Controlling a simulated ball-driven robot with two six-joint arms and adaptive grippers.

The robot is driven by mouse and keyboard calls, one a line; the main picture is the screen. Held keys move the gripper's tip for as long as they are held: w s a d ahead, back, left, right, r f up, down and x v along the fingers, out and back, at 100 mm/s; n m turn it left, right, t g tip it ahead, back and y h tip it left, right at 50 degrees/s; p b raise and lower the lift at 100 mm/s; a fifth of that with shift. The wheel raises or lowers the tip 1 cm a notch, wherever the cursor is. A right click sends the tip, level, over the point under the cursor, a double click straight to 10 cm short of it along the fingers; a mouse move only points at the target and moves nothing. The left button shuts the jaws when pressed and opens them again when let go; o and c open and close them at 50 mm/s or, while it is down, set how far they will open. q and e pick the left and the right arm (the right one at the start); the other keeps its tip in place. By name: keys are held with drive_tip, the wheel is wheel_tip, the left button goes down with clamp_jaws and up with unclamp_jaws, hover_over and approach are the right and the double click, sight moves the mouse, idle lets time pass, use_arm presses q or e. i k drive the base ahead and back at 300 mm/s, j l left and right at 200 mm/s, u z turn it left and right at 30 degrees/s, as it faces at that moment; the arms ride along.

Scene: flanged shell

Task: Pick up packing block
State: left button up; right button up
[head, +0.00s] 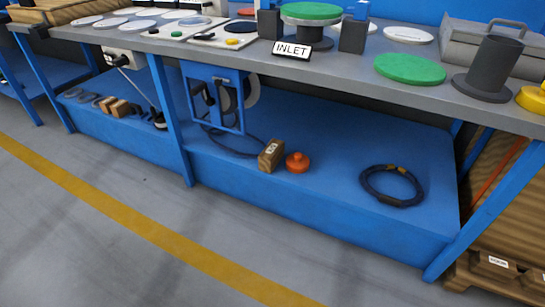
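A brown block with a small pale label (271,155) sits on the blue lower shelf (330,165) of the workbench, near the shelf's front edge. It looks like the packing block, but its label is too small to read. An orange knobbed part (297,162) sits just to its right, with a narrow gap between them. Neither of my grippers shows in the head view.
A black coiled hose (391,186) lies on the shelf at right. A blue frame (215,98) with a cable stands behind the block. Smaller brown blocks (120,107) sit further left. Bench legs (170,120) flank the bay; the grey floor (100,220) in front is clear.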

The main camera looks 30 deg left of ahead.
sight(270, 157)
drive_tip(key=i+j, duration=0.15)
drive_tip(key=j, duration=0.35)
drive_tip(key=i+j, duration=0.15)
drive_tip(key=j, duration=0.35)
drive_tip(key=i+j, duration=0.1)
drive_tip(key=j, duration=0.45)
drive_tip(key=i+j+z, duration=0.1)
drive_tip(key=j, duration=0.4)
drive_tip(key=i+j, duration=0.2)
drive_tip(key=j, duration=0.3)
drive_tip(key=i+j, duration=0.1)
drive_tip(key=j, duration=0.45)
drive_tip(key=i+j, duration=0.1)
drive_tip(key=j, duration=0.4)
drive_tip(key=i+j, duration=0.15)
drive_tip(key=j, duration=0.35)
drive_tip(key=z, duration=0.05)
